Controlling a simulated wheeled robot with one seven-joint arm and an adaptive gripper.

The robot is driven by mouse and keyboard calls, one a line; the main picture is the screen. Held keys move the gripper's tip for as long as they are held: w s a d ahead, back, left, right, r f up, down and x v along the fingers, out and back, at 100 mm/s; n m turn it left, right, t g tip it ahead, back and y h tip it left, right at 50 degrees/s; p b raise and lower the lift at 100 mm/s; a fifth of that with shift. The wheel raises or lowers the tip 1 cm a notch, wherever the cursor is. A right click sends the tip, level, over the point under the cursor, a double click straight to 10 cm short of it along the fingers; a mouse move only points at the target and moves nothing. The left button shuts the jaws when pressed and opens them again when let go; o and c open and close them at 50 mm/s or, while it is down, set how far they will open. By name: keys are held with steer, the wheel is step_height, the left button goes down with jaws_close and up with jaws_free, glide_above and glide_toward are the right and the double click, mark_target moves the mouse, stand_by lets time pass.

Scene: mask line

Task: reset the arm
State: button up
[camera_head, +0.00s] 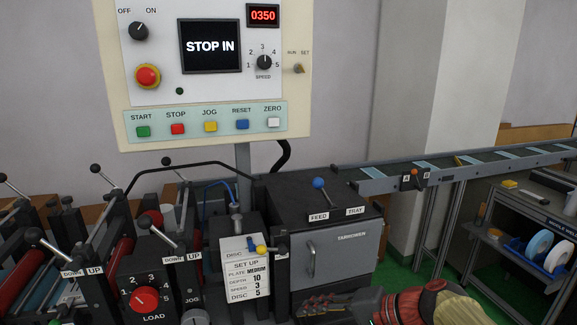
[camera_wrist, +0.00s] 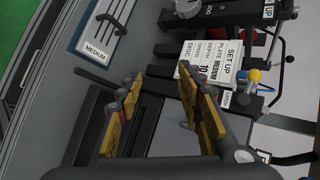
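My gripper (camera_wrist: 160,88) shows in the wrist view with its two yellow-padded fingers spread apart. No object shows held between them. In the head view my arm, with red and pale yellow parts, reaches in at the bottom right, and the gripper end lies low in front of the grey cabinet labelled TARROWEN (camera_head: 350,252). The lower part of the arm is cut off by the frame. In the wrist view a dark frame and grey surface lie behind the fingers, and the set-up card (camera_wrist: 225,62) appears turned on its side.
A control panel (camera_head: 215,65) reads STOP IN and 0350. The set-up card (camera_head: 245,275) stands left of the cabinet. Levers and red rollers crowd the left. A conveyor (camera_head: 470,163) runs right, above a shelf cart (camera_head: 520,260). A MEDIUM plate holder (camera_wrist: 92,48) shows in the wrist view.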

steer(key=s+d+f+n+g+h, duration=0.25)
steer(key=s+d+h, duration=0.45)
steer(key=s, duration=0.5)
steer(key=s+d+r+n+t+h+p, duration=0.2)
steer(key=s+d+r+n, duration=0.2)
steer(key=s+d+r, duration=0.1)
steer(key=shift+s+d+r+t+h, duration=0.25)
steer(key=shift+s+r+t+h, duration=0.05)
steer(key=shift+s+r+t, duration=0.1)
steer(key=shift+c, duration=0.4)
